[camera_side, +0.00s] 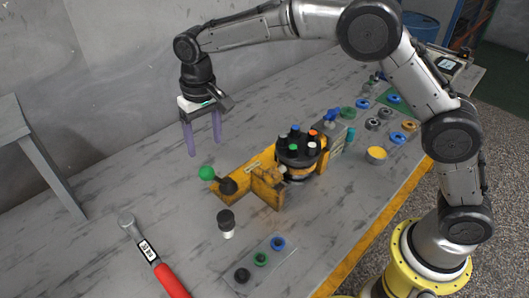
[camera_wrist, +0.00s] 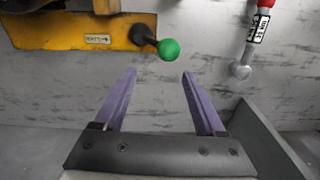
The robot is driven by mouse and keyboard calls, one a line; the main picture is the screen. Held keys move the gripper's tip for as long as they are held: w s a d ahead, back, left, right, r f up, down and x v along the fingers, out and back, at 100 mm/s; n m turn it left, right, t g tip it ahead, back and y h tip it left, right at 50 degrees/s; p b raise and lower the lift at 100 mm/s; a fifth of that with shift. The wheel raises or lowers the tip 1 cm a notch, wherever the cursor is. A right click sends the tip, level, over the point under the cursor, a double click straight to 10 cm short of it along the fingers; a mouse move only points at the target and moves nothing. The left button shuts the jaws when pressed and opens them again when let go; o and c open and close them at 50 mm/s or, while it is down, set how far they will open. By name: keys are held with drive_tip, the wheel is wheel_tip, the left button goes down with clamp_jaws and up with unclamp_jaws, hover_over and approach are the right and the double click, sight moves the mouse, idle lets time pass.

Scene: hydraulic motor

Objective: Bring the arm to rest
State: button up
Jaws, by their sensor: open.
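My gripper (camera_side: 205,147) hangs above the grey table (camera_side: 130,185), pointing down, with its two purple fingers apart and nothing between them. In the wrist view my gripper (camera_wrist: 160,72) also shows open and empty. The yellow hydraulic motor fixture (camera_side: 266,186) stands on the table to the right of my gripper and lower in the side view. It carries a black round body (camera_side: 298,150) with several coloured caps on top. A lever with a green ball (camera_side: 206,173) sticks out on its left side. The green ball (camera_wrist: 168,49) lies just beyond my fingertips in the wrist view, apart from them.
A red-handled torque wrench (camera_side: 150,255) lies at the front left. A black-and-white cylinder (camera_side: 226,222) and a clear plate (camera_side: 262,262) with coloured rings are in front of the fixture. More rings, a yellow-topped cup (camera_side: 376,154) and small parts lie to the right. A grey ledge (camera_side: 40,150) stands left.

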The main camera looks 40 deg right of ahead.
drive_tip(key=s+d+r+m+t, duration=0.1)
drive_tip(key=s+d+r+t, duration=0.1)
drive_tip(key=s+d+r, duration=0.6)
drive_tip(key=s+d+r+m+t, duration=0.1)
drive_tip(key=s+d+r, duration=0.45)
drive_tip(key=r, duration=0.45)
drive_tip(key=s+d+f+t, duration=0.1)
drive_tip(key=s+d, duration=0.2)
drive_tip(key=s, duration=0.3)
drive_tip(key=s+d+t, duration=0.1)
drive_tip(key=s+d, duration=0.2)
drive_tip(key=s, duration=0.3)
drive_tip(key=s+f+n, duration=0.2)
drive_tip(key=s+f, duration=0.5)
drive_tip(key=f, duration=0.1)
drive_tip(key=shift+s+d+f, duration=0.25)
drive_tip(key=shift+s+f, duration=0.05)
drive_tip(key=shift+s, duration=0.05)
